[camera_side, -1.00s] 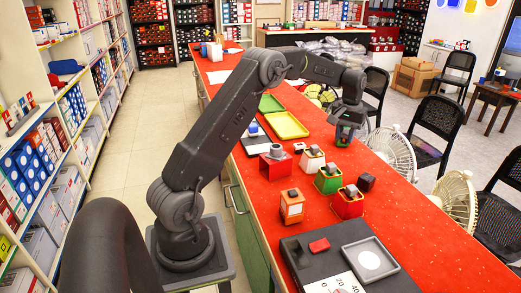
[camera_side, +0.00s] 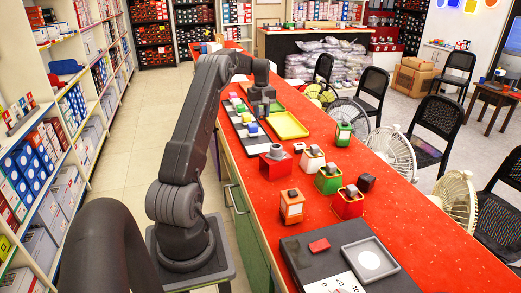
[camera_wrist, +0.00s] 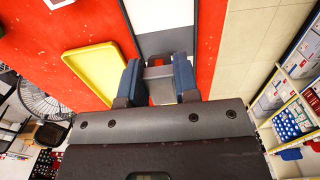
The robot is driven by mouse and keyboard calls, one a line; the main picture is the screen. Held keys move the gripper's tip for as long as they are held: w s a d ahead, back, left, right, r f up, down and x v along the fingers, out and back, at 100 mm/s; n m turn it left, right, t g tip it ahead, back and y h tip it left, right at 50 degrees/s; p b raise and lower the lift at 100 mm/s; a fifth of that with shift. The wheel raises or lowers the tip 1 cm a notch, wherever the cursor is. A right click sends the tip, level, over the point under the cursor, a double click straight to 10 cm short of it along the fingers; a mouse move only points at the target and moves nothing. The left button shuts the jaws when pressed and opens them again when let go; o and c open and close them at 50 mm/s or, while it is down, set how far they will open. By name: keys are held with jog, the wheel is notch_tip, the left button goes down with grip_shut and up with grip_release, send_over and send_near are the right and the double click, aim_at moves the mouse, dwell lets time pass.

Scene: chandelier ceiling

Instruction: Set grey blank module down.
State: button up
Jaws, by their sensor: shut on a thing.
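In the side view the module cannot be told apart from the dark fingers. Just left of the gripper lies a long dark board (camera_side: 240,118) with several small coloured blocks on it. In the wrist view part of a grey and white board (camera_wrist: 165,42) shows beyond the fingers.
The yellow tray (camera_side: 288,126) is empty, close to the gripper's right; it also shows in the wrist view (camera_wrist: 98,72). Several coloured boxes, one a green box (camera_side: 343,134), stand nearer on the counter. Fans (camera_side: 391,153) stand along its right edge.

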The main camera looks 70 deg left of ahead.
aim_at(261, 150)
notch_tip(261, 150, down, 13)
jog(key=shift+f, duration=0.2)
dwell(0.4)
jog(key=shift+f, duration=0.15)
jog(key=o, duration=0.9)
